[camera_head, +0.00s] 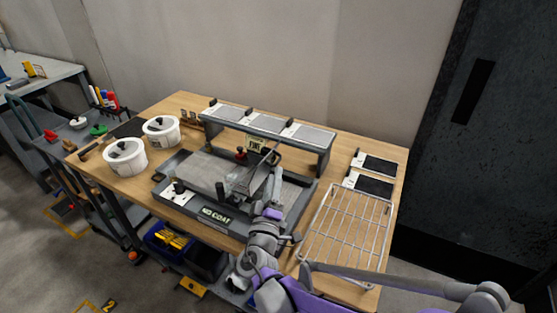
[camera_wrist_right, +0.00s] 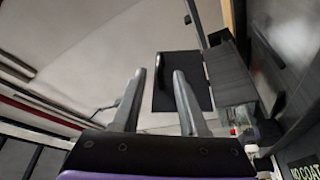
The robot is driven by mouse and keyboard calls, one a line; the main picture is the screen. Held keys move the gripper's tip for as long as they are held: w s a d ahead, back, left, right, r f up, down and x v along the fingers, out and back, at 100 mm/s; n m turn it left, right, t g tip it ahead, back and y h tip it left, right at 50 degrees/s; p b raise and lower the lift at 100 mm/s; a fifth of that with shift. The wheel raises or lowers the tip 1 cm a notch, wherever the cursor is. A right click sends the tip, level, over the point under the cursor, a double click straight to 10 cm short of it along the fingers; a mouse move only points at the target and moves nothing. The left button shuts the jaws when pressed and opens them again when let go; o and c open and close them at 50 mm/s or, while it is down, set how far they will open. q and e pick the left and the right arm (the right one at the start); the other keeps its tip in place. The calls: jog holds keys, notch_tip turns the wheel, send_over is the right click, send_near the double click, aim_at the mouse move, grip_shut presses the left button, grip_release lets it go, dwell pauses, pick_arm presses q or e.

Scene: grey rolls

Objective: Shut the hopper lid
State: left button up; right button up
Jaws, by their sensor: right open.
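My right gripper (camera_head: 272,178) reaches over the grey machine on the wooden bench in the head view. In the right wrist view its two fingers (camera_wrist_right: 160,75) are apart. A dark square panel (camera_wrist_right: 198,80), apparently the hopper lid, lies beyond them, with a dark upright handle (camera_wrist_right: 163,72) showing between the fingertips. I cannot tell whether the fingers touch it. In the head view a grey hopper-like part (camera_head: 240,180) stands just left of the gripper, partly hidden by it; how far the lid is open is unclear. My left gripper is not in view.
A grey raised shelf (camera_head: 322,140) with a "FINE" sign (camera_head: 256,144) stands behind the gripper. A "NO COAT" sign (camera_head: 216,215) is on the front tray. Two white pots (camera_head: 126,158) stand left, a wire rack (camera_head: 347,232) right. Dark pads (camera_head: 375,185) lie behind the rack.

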aim_at(278, 160)
jog(key=x, duration=0.6)
jog(key=shift+w+d, duration=0.1)
jog(key=shift+w, duration=0.15)
jog(key=shift+c, duration=0.3)
grip_shut()
dwell(0.9)
